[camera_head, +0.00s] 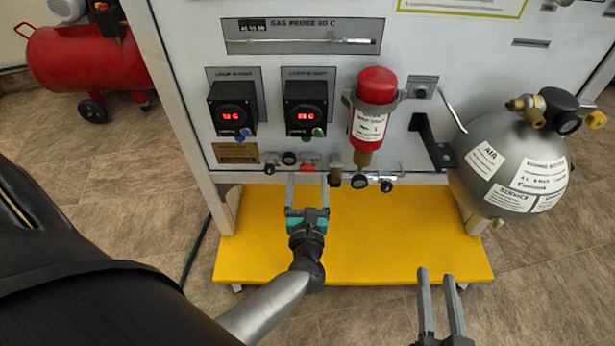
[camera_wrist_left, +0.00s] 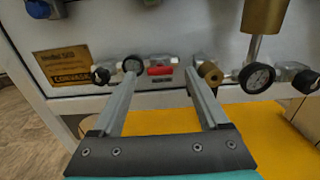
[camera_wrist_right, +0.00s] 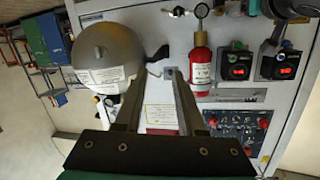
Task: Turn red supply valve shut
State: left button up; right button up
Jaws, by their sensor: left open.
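The red supply valve handle (camera_head: 308,167) sits in the row of fittings along the lower edge of the white panel. In the left wrist view its red lever (camera_wrist_left: 160,70) lies horizontal. My left gripper (camera_head: 307,180) is open and empty, its fingers pointing at the panel just in front of the handle. In the left wrist view the handle shows between the fingertips, with no visible contact. My right gripper (camera_head: 437,277) is open and empty, away from the panel at the lower right.
Round gauges (camera_wrist_left: 257,77) and a brass fitting (camera_wrist_left: 210,72) flank the handle closely. A red cylinder (camera_head: 372,110) hangs above right, and a grey tank (camera_head: 480,185) stands at the right. The yellow base (camera_head: 380,245) below is clear.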

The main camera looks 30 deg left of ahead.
aim_at(308, 169)
pick_arm(q)
jog(key=shift+x, duration=1.1)
jog(key=shift+c, duration=0.3)
grip_shut()
